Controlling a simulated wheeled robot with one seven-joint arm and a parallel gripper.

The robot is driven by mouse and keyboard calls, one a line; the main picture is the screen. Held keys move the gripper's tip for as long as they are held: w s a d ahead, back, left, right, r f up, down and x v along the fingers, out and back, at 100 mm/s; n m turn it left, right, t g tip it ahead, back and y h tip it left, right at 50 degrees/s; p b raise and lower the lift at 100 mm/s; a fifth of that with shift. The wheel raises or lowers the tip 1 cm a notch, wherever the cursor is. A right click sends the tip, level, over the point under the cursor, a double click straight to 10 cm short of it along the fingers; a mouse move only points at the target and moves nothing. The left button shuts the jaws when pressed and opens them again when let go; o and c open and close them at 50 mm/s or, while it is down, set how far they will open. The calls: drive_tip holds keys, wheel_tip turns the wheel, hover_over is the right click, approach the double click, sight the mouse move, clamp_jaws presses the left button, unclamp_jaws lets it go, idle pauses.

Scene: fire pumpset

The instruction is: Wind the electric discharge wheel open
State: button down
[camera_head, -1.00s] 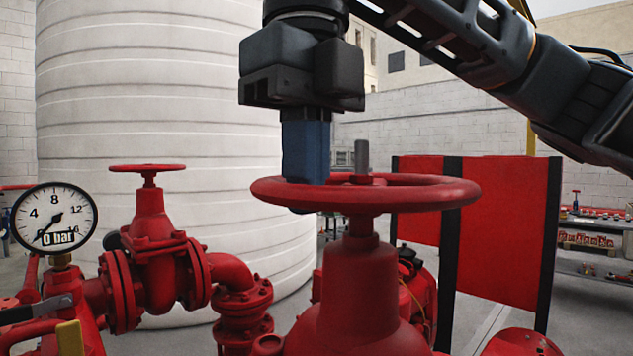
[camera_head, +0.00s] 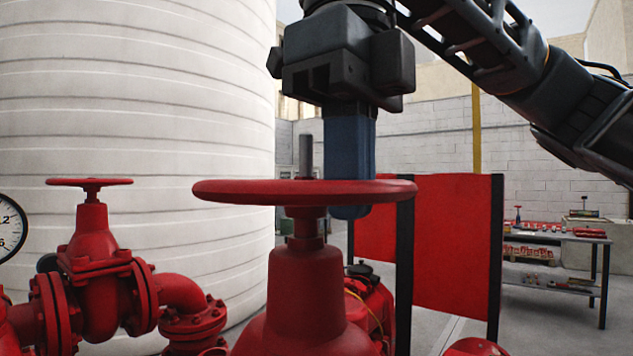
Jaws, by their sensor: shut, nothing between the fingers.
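A large red handwheel (camera_head: 305,192) is in the foreground, seen nearly edge-on, on a red valve body (camera_head: 305,290). A grey threaded stem (camera_head: 306,157) stands up through its hub. No label shows to tell which pump it serves. My gripper (camera_head: 349,212) points straight down at the wheel, right of the stem. Its blue fingers are shut together and hold nothing. They pass behind the near rim, and their tips show just below it. They appear to reach down inside the wheel's opening. The near rim hides the spokes and any contact with the fingers.
A smaller red valve with a handwheel (camera_head: 90,182) stands at left, with a pressure gauge (camera_head: 8,228) cut off at the edge. Red panels with black posts (camera_head: 455,245) stand behind at right, before a workbench (camera_head: 560,236). A white tank (camera_head: 135,120) fills the left background.

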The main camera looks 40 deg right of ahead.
drive_tip(key=w+d, duration=0.1)
drive_tip(key=w, duration=0.1)
drive_tip(key=w+d, duration=0.1)
drive_tip(key=w, duration=0.1)
drive_tip(key=w+d, duration=0.1)
drive_tip(key=w, duration=0.2)
drive_tip(key=shift+d, duration=0.2)
drive_tip(key=shift+w+a, duration=1)
drive_tip(key=shift+a, duration=0.2)
drive_tip(key=shift+s+d, duration=0.2)
drive_tip(key=shift+d, duration=0.25)
wheel_tip(320, 180, up, 8)
drive_tip(key=p, duration=0.6)
